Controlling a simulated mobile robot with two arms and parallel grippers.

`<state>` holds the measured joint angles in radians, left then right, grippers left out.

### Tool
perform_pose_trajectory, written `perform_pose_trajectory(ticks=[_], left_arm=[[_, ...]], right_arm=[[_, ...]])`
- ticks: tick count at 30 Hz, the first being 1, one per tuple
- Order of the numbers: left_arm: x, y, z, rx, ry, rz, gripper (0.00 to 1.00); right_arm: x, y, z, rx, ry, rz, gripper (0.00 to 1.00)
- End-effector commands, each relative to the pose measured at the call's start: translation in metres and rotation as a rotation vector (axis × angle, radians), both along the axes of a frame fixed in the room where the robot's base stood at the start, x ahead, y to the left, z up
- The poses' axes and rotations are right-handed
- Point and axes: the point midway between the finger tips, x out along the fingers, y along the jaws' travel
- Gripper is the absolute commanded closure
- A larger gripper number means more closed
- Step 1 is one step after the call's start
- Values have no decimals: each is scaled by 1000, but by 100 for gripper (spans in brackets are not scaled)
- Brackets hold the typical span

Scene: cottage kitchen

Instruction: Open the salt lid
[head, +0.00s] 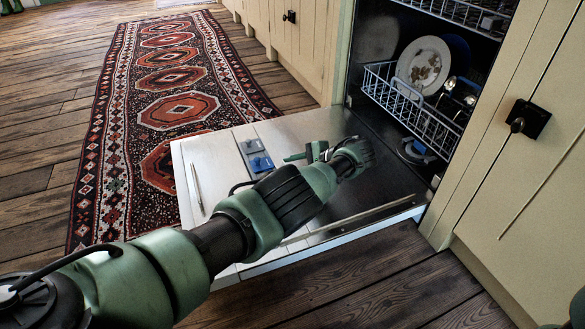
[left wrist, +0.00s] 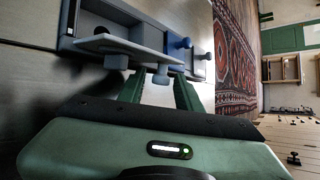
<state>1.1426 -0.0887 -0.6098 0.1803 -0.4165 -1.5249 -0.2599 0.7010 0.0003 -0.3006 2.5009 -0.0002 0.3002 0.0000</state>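My left gripper (head: 305,155) is over the lowered dishwasher door, close to the blue-grey dispenser (head: 256,156) set in it. In the left wrist view its green fingers (left wrist: 160,88) are apart, with nothing visibly clamped between them. Just beyond the tips are a pale grey flap (left wrist: 118,47) with small blue-grey blocks, and the recessed dispenser box (left wrist: 95,22). The flap looks raised at an angle. No label shows which lid is for salt. My right gripper is out of view.
The dishwasher door (head: 215,170) lies open and flat. The lower rack (head: 410,110) holds a plate (head: 423,65) and other dishes inside the tub. Cabinet fronts with black latches (head: 528,118) flank the opening. A patterned rug (head: 170,110) lies on the wooden floor.

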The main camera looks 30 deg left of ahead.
Motion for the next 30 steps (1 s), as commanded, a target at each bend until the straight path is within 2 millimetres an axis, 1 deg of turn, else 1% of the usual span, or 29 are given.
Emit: perform_pose_trajectory(ticks=[8,11,16,22,27,30], left_arm=[[-1,0,0,1,2,3,60],[-1,-3,3,1,2,3,60],[-2,-23,18,0,2,1,60],[-3,-50,36,1,1,1,60],[-4,-62,43,2,1,2,60],[-4,-64,44,1,2,3,60]], right_arm=[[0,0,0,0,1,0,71],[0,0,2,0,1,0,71],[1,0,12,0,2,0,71],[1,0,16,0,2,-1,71],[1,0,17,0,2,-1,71],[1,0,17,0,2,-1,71]])
